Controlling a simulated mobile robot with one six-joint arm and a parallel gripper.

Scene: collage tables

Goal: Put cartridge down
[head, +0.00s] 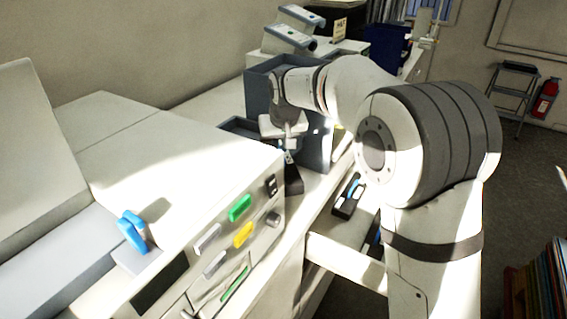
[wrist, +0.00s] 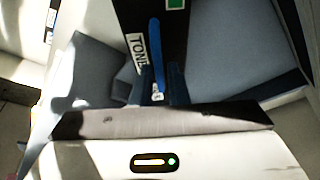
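The toner cartridge (wrist: 172,40) is black, with a blue handle strip, a white label with partly hidden lettering and a green patch. In the head view it shows as a dark shape (head: 293,181) directly below my gripper (head: 288,152), beside the white machine. In the wrist view the dark fingers of my gripper (wrist: 157,88) stand on either side of the blue handle and appear shut on it. The fingertip contact is partly hidden. I cannot tell whether the cartridge's underside touches the counter.
A blue-grey bin (head: 262,84) stands behind my gripper. The large white machine (head: 150,150) with coloured buttons fills the left. A dark tray (head: 348,196) with small items lies to the right, under my arm. Grey devices (head: 291,36) stand at the back.

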